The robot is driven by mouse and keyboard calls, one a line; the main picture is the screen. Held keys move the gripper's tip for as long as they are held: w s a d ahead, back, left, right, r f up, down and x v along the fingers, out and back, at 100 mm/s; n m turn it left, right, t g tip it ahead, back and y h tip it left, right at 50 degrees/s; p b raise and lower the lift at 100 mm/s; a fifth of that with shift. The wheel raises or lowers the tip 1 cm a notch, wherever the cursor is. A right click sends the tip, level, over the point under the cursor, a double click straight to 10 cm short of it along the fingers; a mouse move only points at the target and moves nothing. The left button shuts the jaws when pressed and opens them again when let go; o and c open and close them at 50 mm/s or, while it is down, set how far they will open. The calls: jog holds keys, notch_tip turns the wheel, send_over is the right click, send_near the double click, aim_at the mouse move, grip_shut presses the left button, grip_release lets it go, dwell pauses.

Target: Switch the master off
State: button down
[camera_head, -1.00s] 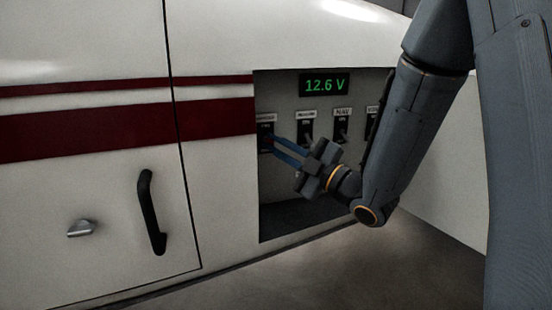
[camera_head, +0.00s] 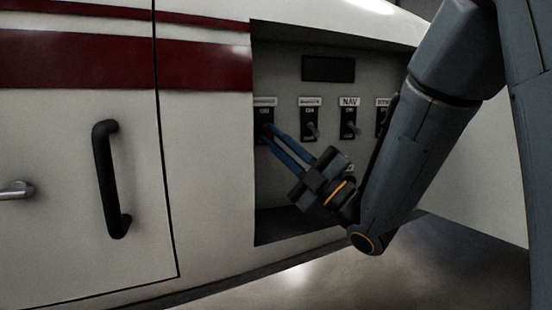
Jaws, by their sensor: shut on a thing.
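The master switch (camera_head: 264,115) is the leftmost of a row of switches on the panel inside the recess. Its label is too small to read with certainty. My gripper (camera_head: 268,132) reaches into the recess from the lower right, with its blue fingers shut on the lever of this leftmost switch. The fingers hide most of the lever, so its position is hard to tell. The display (camera_head: 328,69) above the switches is dark, with no reading on it.
To the right are a second switch (camera_head: 311,125), the NAV switch (camera_head: 348,123) and another partly hidden by my arm. The recess has side walls and a floor close around my gripper. A black door handle (camera_head: 112,180) and a metal knob (camera_head: 16,191) stand out at left.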

jog(key=shift+w+a+f+n+g+y+b, duration=0.1)
jog(key=shift+f+n+g+y+b, duration=0.3)
jog(key=shift+b, duration=0.6)
jog(key=shift+w+r+n+g+y+b, duration=0.1)
jog(key=shift+n+y+b, duration=0.45)
jog(key=shift+b, duration=0.45)
jog(key=c, duration=1.8)
grip_release()
jog(key=shift+s+d+f, duration=0.2)
jog(key=shift+d+f, duration=0.15)
jog(key=shift+f, duration=0.05)
jog(key=s+d+f+b, duration=0.1)
jog(key=s+d+b, duration=0.4)
jog(key=d, duration=0.6)
jog(key=shift+s+d+f+b, duration=0.15)
jog(key=shift+s+d+b, duration=0.15)
jog(key=shift+s, duration=0.75)
